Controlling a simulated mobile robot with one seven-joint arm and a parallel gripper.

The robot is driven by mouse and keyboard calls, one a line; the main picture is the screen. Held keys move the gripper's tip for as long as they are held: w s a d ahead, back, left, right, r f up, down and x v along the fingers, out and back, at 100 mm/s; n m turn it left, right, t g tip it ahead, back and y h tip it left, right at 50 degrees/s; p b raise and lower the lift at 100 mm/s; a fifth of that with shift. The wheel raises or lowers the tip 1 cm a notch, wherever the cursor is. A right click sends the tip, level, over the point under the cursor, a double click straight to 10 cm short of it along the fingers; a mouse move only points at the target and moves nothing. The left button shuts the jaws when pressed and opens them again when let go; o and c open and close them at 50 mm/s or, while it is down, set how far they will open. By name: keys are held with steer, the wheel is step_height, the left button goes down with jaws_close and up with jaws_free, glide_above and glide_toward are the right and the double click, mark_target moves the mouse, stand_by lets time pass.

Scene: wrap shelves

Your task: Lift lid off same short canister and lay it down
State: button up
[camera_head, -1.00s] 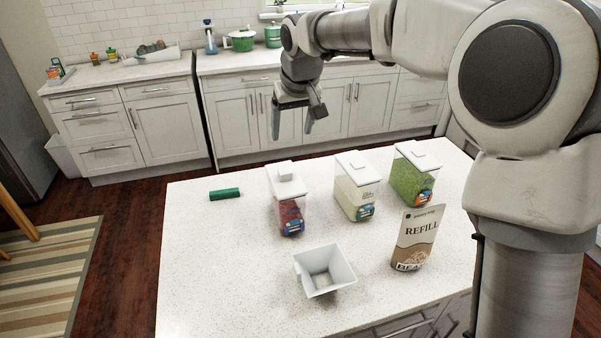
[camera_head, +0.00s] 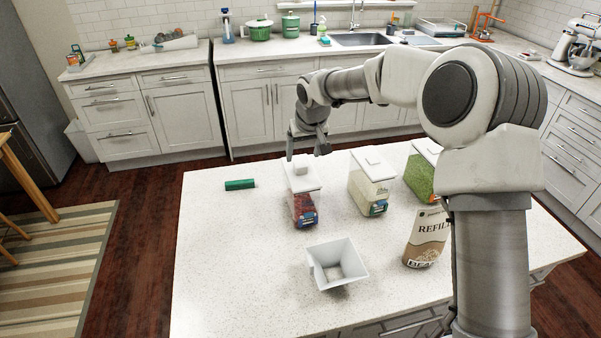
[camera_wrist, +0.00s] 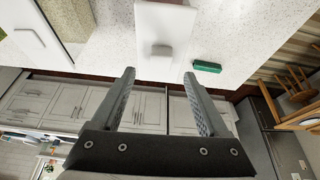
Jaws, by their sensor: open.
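A clear canister of red contents (camera_head: 305,210) stands on the counter, left of two other canisters. Its white lid (camera_head: 312,183) with a raised square knob is on it. The lid (camera_wrist: 176,22) and knob (camera_wrist: 161,50) also show in the wrist view, past my fingertips and roughly centred between them. My gripper (camera_head: 306,155) is open and empty, just behind and above this lid. Both fingers show spread apart in the wrist view (camera_wrist: 159,75). I cannot tell the exact gap between fingertips and knob.
A canister of pale grains (camera_head: 366,190) and one of green contents (camera_head: 420,180) stand to the right. A green cylinder (camera_head: 240,184) lies to the left. A white square bowl (camera_head: 337,264) and a refill pouch (camera_head: 427,238) are in front.

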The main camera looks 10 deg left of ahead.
mark_target(301, 164)
steer(key=shift+p+x, duration=0.7)
steer(key=shift+x, duration=1.85)
jaws_close()
